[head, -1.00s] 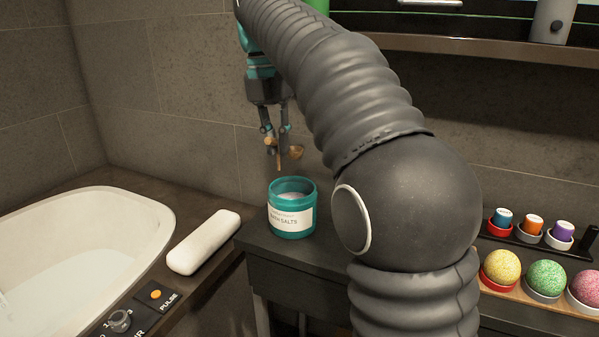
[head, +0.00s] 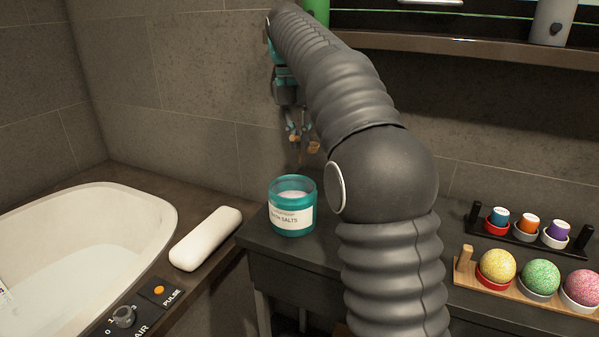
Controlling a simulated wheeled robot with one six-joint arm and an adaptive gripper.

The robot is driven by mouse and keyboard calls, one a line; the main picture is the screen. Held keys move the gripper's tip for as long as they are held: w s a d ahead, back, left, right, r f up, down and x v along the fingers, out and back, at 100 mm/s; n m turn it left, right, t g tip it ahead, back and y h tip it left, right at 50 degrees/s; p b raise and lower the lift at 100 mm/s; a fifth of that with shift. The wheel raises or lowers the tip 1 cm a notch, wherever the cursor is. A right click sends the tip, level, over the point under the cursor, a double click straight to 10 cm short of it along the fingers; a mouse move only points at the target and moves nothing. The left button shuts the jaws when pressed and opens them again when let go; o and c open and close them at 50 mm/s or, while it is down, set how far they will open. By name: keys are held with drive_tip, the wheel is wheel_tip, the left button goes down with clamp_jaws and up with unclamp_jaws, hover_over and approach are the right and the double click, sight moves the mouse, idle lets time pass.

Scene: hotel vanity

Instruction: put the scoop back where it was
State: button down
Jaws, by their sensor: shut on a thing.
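The scoop (head: 313,147) is a small wooden-coloured piece held in my gripper (head: 300,140), which is shut on it. The gripper hangs above and slightly behind the teal bath salts jar (head: 292,222), clear of it. The jar stands upright and open on the dark counter, with pale salts visible inside. The scoop is small in the picture and partly covered by the fingers. The spot where the scoop was before cannot be told from these frames.
At right are a black rack (head: 565,250) of small coloured capsules and a wooden tray (head: 465,262) with several bath bombs. A shelf (head: 440,48) runs above.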

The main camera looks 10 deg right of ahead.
wheel_tip(320, 180, down, 6)
drive_tip(key=shift+r+b, duration=0.15)
drive_tip(key=shift+b, duration=0.3)
drive_tip(key=shift+w+d+f+b, duration=0.15)
drive_tip(key=shift+f+b, duration=0.15)
drive_tip(key=shift+f, duration=1.25)
drive_tip(key=c, duration=1.2)
unclamp_jaws()
drive_tip(key=shift+r, duration=0.15)
wheel_tip(320, 180, up, 12)
drive_tip(key=a+p, duration=0.1)
drive_tip(key=shift+w+f, duration=0.2)
drive_tip(key=shift+w, duration=0.2)
